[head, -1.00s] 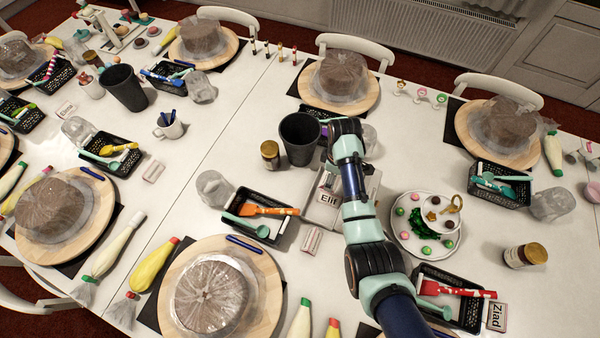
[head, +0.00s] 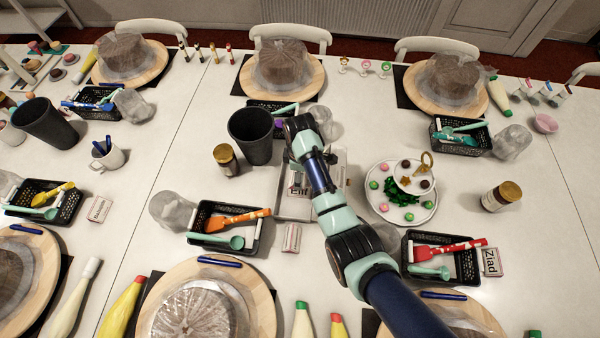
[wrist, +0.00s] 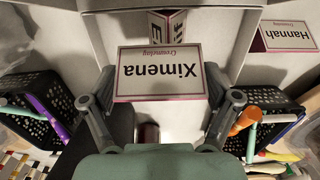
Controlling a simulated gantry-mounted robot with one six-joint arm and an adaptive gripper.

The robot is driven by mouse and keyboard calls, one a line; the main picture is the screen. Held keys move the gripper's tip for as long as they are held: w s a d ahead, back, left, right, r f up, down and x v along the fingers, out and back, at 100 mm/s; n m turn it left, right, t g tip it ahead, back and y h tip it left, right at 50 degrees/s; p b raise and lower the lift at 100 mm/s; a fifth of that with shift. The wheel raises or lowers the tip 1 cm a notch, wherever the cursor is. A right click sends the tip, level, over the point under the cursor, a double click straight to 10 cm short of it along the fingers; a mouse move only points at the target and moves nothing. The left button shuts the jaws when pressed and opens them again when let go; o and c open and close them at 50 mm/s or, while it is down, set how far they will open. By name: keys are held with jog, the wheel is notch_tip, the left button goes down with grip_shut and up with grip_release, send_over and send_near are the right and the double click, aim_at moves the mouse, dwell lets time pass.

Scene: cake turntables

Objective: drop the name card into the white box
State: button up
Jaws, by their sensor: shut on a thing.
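The name card reading "Ximena" (wrist: 160,72) is held between the fingers of my gripper (wrist: 158,96) in the wrist view. The card is white with a dark pink edge. The white box (wrist: 240,42) lies beneath it, its walls showing on both sides of the card. Another card with a partly hidden name (wrist: 168,24) is inside the box. In the head view, the white box (head: 288,207) stands mid-table, partly covered by my arm. My fingertips and the held card are hidden there.
A dark tumbler (head: 251,136) and a brown jar (head: 226,158) stand left of the box. A tiered sweets stand (head: 410,213) is close on the right. A black basket (head: 204,213) and a "Hannah" card (wrist: 290,36) lie nearby.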

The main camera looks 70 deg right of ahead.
jog(key=shift+r, duration=0.1)
jog(key=o, duration=0.5)
notch_tip(320, 180, up, 8)
jog(key=shift+f, duration=0.25)
dwell(0.6)
